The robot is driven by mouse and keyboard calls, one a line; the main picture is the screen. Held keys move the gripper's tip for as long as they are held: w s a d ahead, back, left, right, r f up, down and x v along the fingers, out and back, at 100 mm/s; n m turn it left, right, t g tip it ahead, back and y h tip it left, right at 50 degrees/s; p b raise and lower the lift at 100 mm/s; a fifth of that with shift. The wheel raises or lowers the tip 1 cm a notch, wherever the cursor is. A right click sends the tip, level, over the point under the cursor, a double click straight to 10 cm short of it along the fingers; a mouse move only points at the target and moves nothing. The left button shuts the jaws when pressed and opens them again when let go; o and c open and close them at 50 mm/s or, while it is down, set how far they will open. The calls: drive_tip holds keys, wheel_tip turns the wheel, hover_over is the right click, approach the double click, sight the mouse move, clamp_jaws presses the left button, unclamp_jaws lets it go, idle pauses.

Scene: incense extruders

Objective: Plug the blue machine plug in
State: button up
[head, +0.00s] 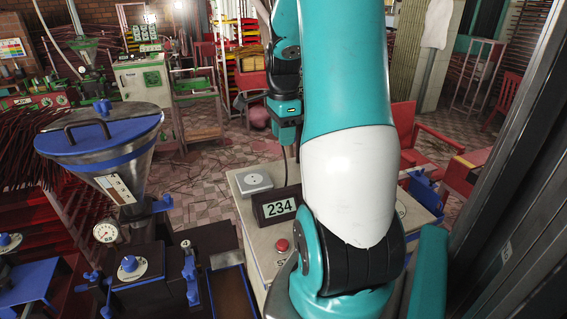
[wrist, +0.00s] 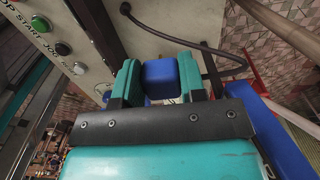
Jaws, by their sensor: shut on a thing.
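In the wrist view a blue plug (wrist: 160,74) sits between the two teal fingers of my gripper (wrist: 160,84), which is shut on it. A dark cable (wrist: 185,40) curves from the cream cabinet face to the right of the gripper. In the head view my gripper (head: 287,136) points down above the cream cabinet (head: 246,216). The plug cannot be made out there. A pale square socket plate (head: 255,180) with a round face lies on the cabinet top, left of and below the gripper. The plug's pins are hidden.
A dark display reading 234 (head: 278,207) and a red button (head: 282,245) are on the cabinet. A machine with a blue-lidded hopper (head: 110,150) stands at the left. A red chair (head: 405,130) is behind at the right. My arm hides much of the cabinet's right side.

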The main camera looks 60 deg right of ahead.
wheel_tip(320, 180, up, 8)
drive_tip(key=shift+f+b, duration=0.1)
drive_tip(key=shift+b, duration=0.3)
drive_tip(key=shift+w+a+f+n+p, duration=1.05)
drive_tip(key=shift+f+n, duration=0.75)
drive_tip(key=shift+n, duration=1.5)
drive_tip(key=shift+w+a+f+n+p, duration=0.8)
drive_tip(key=shift+w+f+n, duration=0.7)
drive_tip(key=shift+n, duration=1.8)
drive_tip(key=shift+w+a+f+n+p, duration=0.9)
drive_tip(key=shift+f+n, duration=1.15)
drive_tip(key=shift+n, duration=1.25)
